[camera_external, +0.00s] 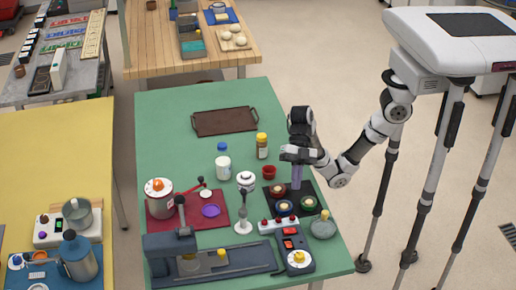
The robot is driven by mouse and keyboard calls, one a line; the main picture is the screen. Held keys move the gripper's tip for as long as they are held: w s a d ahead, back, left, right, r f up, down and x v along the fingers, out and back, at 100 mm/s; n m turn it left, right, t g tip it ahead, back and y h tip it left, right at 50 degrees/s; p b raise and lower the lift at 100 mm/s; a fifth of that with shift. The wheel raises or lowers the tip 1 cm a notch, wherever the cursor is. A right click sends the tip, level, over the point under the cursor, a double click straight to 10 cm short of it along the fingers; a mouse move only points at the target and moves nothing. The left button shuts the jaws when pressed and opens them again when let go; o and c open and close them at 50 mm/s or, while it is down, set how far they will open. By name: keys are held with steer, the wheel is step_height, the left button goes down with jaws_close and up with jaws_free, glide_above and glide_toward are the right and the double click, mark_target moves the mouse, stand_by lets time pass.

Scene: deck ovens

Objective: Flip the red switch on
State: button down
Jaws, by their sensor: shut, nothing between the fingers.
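A white strip (278,226) with several small red switches on top lies near the front right of the green table. Just in front of it is a dark blue device (296,256) with red parts on its upper face and a yellow dial. I cannot tell which red part is the task's switch, or its position. My gripper (297,164) points down above the dark tray, behind the strip and apart from it. Its fingers look shut and empty. A purple upright shape (296,178) shows directly below it; I cannot tell exactly what it is.

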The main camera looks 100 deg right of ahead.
steer(key=shift+d, duration=0.1)
steer(key=shift+f, duration=0.1)
glide_above(289, 229)
steer(key=s, duration=0.2)
steer(key=f, duration=0.4)
steer(key=d+f+b, duration=0.1)
steer(key=f, duration=0.1)
steer(key=shift+w, duration=0.2)
steer(key=f, duration=0.1)
steer(key=w+f, duration=0.1)
steer(key=f+p, duration=0.1)
steer(key=shift+w+a+f, duration=0.1)
steer(key=shift+w+a, duration=0.05)
steer(key=shift+a, duration=0.1)
steer(key=shift+w+f, duration=0.2)
steer(key=shift+f, duration=0.35)
